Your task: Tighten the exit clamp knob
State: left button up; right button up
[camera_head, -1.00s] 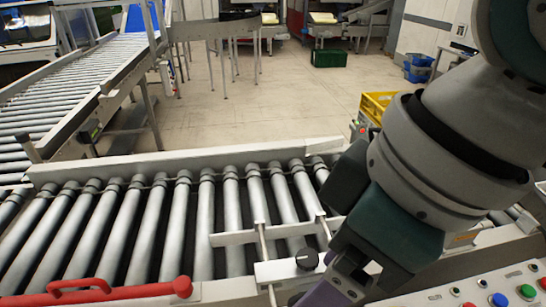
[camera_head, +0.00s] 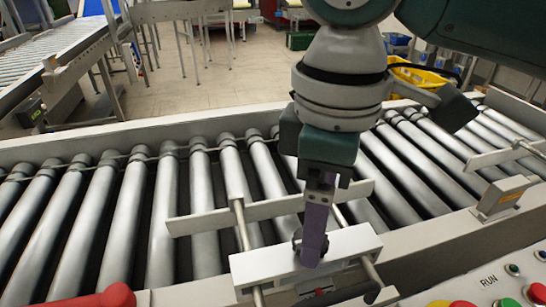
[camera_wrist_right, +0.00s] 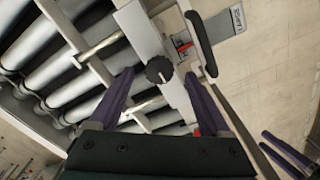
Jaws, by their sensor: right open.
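The black exit clamp knob (camera_wrist_right: 158,70) sits on the pale clamp block and shows plainly in the right wrist view. In the head view only a dark edge of the knob (camera_head: 297,238) shows beside my finger. The clamp block (camera_head: 262,268) is on the near side of the roller conveyor. My right gripper (camera_head: 312,250) points down over the block. In the right wrist view, my right gripper (camera_wrist_right: 159,76) is open, with the knob between its purple fingertips in the picture. I cannot tell whether a finger touches it.
A pale guide rail (camera_head: 205,222) lies over the rollers behind the clamp. A red handle (camera_head: 117,295) is at the front left. A control panel with buttons (camera_head: 512,270) is at the front right. A yellow crate (camera_head: 418,76) stands beyond the conveyor.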

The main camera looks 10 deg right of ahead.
jog(key=shift+f, duration=1.25)
jog(key=shift+c, duration=0.2)
jog(key=shift+r, duration=0.1)
grip_shut()
